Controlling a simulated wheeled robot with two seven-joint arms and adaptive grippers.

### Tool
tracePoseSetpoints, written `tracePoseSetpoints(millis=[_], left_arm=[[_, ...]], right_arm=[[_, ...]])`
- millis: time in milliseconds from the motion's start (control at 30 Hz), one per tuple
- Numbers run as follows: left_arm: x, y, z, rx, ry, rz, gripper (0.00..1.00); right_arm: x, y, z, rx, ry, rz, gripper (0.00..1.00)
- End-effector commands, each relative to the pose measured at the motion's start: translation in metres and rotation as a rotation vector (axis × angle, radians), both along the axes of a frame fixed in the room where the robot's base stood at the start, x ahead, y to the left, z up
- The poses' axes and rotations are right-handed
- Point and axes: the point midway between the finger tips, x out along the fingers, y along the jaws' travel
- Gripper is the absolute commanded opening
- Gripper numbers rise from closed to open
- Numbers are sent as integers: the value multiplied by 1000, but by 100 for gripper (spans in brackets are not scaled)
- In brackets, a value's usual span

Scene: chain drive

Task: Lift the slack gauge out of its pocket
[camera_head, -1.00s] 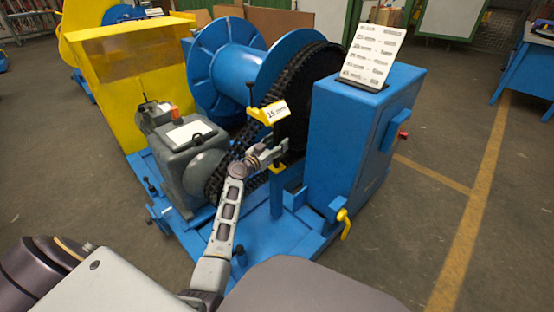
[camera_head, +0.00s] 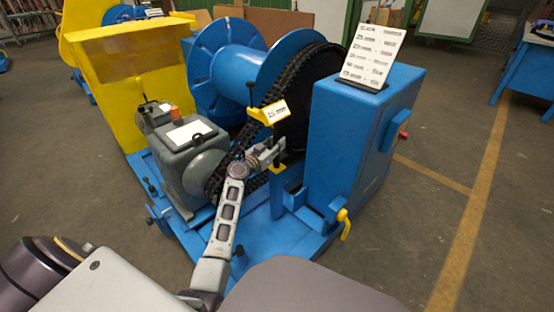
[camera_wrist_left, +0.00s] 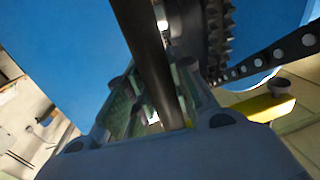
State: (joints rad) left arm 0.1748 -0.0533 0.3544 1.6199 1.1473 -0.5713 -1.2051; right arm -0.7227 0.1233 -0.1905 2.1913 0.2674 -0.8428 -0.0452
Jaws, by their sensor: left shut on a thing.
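The slack gauge (camera_head: 267,113) has a yellow head with a white label and stands upright in front of the chain. Below it is a blue post (camera_head: 277,190) with a yellow top, near the gauge's lower end. My left gripper (camera_head: 276,152) is just below the yellow head and is shut on the gauge. In the left wrist view a dark rod (camera_wrist_left: 153,65) runs between the fingers of my left gripper (camera_wrist_left: 165,95). The fingers hide part of the gauge, so I cannot tell whether its lower end is inside the pocket. My right gripper is out of view.
The black chain (camera_head: 290,75) runs close behind the gauge from the big wheel to a grey motor unit (camera_head: 185,140). A blue cabinet (camera_head: 350,140) with a sign (camera_head: 372,55) stands close on the right. A yellow handle (camera_head: 344,222) sticks out low.

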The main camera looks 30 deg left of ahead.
Motion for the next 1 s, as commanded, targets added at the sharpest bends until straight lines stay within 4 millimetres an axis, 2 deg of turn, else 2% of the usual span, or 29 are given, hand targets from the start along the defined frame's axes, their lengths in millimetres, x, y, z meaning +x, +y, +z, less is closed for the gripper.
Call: tracePoseSetpoints(millis=[567,767,1000], left_arm=[[1,1,10,1,-8,1,0],[1,1,22,1,-9,1,0],[1,0,45,3,-11,1,0]], right_arm=[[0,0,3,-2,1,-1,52],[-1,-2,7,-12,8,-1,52],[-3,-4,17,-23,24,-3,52]])
